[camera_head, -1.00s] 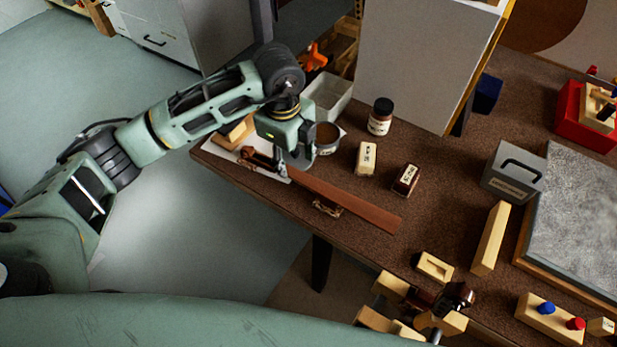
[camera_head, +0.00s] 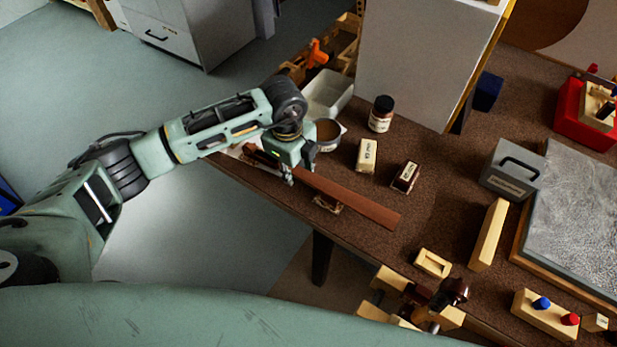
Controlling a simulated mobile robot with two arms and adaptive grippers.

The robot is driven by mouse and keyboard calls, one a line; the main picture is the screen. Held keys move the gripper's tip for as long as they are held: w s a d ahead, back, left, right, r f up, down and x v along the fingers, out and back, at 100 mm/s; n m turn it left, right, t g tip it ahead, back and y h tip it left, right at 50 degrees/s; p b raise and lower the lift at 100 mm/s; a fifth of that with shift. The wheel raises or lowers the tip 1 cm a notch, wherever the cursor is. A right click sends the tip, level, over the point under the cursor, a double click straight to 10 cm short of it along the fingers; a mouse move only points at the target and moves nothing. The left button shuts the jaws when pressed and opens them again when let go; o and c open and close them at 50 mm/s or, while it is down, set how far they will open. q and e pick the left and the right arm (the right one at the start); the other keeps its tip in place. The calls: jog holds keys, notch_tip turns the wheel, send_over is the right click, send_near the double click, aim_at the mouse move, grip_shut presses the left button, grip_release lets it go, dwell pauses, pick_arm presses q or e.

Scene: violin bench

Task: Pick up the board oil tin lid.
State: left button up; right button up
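A round tin (camera_head: 327,134) with a grey side and a brown top stands on the bench, close behind and right of my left gripper. I cannot tell whether the brown top is a lid or the tin's contents. My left gripper (camera_head: 299,174) points down over the bench's front-left edge, beside the left end of a long brown wooden strip. Its fingers look apart, and I see nothing held between them. The arm partly covers the things around it, including the white sheet. My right gripper is not in view.
A clear tray (camera_head: 327,92) stands behind the tin. A dark-capped jar (camera_head: 380,115) and two small labelled blocks, one pale (camera_head: 366,155) and one dark (camera_head: 405,177), stand to the right. The brown strip (camera_head: 350,199) lies along the front edge. Bare bench lies around the blocks.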

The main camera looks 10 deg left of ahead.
pick_arm(q)
grip_shut()
dwell(0.3)
